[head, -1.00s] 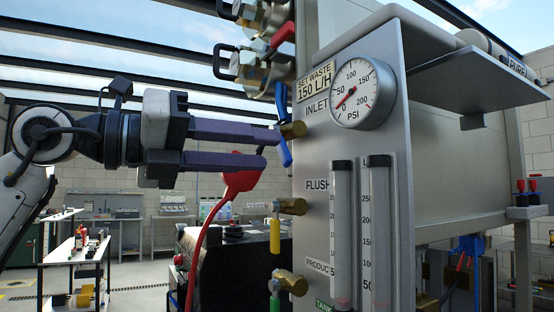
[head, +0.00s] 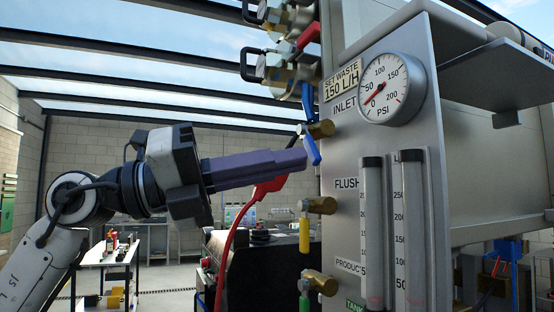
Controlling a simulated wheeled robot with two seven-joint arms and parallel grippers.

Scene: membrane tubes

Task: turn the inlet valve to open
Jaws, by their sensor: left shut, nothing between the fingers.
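The inlet valve is a brass fitting (head: 320,129) beside the INLET label on the grey panel (head: 420,130). My left gripper (head: 300,158) comes in from the left. Its purple fingers are shut together and empty. Their tips are just left of the blue lever's lower part; I cannot tell whether they touch it. My right gripper is not in view.
A pressure gauge (head: 391,89) sits right of the inlet valve. Below are a yellow-handled valve (head: 304,235) and a green-handled valve (head: 304,302). Red and blue-handled valves and gauges crowd above.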

